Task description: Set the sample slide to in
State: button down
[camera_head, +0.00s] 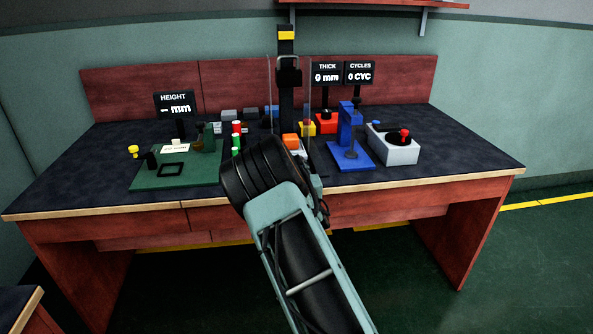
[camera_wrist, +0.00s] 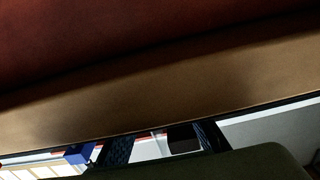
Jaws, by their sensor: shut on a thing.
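I cannot tell for sure which part is the sample slide; no part in view reads "in". My gripper is hidden behind my arm in the head view. In the wrist view my gripper (camera_wrist: 163,145) shows as two dark textured fingers at the bottom edge. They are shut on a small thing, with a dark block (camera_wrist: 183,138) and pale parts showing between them. Its full shape is hidden.
On the bench are a green base (camera_head: 200,176) with a black frame (camera_head: 172,170), a blue stand (camera_head: 350,159), a grey box (camera_head: 396,152) with a red knob (camera_head: 404,135), and a tall black column (camera_head: 286,92). A tan edge (camera_wrist: 150,95) fills the wrist view's middle.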

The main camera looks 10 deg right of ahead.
jog(key=c, duration=1.8)
grip_release()
jog(key=shift+o, duration=0.2)
jog(key=s, duration=1.2)
jog(key=shift+c, duration=0.6)
